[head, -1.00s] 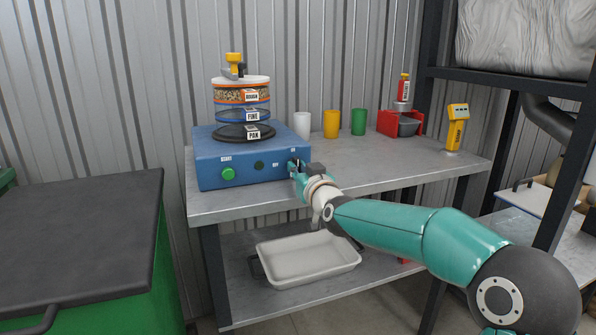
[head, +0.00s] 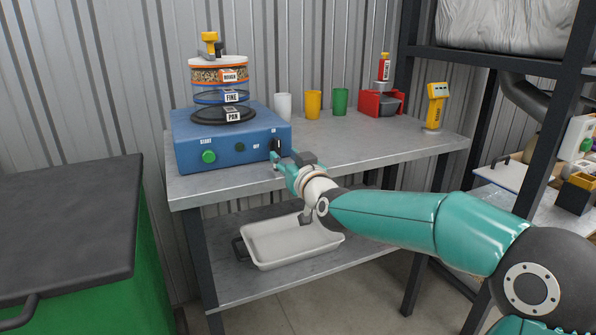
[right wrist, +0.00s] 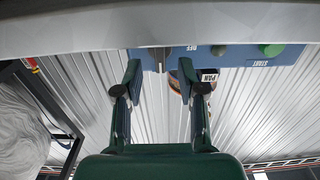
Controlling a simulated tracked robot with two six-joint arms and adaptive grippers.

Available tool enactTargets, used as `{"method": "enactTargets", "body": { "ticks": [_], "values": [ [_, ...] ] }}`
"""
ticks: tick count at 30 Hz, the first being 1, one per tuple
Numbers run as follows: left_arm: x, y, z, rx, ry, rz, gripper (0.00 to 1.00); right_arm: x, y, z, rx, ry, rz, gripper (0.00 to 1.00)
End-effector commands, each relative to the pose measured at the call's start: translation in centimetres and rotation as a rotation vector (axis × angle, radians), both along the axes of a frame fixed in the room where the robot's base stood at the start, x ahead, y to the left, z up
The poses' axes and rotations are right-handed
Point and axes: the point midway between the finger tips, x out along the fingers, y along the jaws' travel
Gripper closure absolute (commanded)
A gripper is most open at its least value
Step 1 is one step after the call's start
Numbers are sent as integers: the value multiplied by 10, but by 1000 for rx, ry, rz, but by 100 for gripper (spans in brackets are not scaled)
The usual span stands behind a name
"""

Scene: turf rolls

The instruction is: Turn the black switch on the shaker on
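The blue shaker (head: 222,155) stands at the left end of the metal table, with a stack of sieves on top. Its black switch (head: 277,145) is at the right of the front panel, below the ON label and right of the OFF label. The switch handle looks upright, towards ON. My right gripper (head: 279,161) is just in front of and below the switch, apart from it. In the right wrist view, which is upside down, the fingers are spread and empty, and the switch (right wrist: 163,58) shows beyond the gap between them. My left gripper is out of view.
A green START button (head: 208,156) and a dark round lamp (head: 240,147) sit left of the switch. White, yellow and green cups (head: 313,105) stand behind. A white tray (head: 292,240) lies on the lower shelf. The table right of the shaker is largely clear.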

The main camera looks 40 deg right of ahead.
Motion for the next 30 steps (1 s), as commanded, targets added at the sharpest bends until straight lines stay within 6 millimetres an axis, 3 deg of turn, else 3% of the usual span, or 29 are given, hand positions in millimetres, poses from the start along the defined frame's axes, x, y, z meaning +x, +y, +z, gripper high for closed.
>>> {"method": "enactTargets", "body": {
  "ticks": [6,12,30],
  "values": [
    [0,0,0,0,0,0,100,-43,10,-1,1,1,0,60],
    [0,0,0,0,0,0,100,-66,16,-1,1,2,0,60],
    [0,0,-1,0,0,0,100,-70,17,-3,2,4,0,60]
  ]
}}
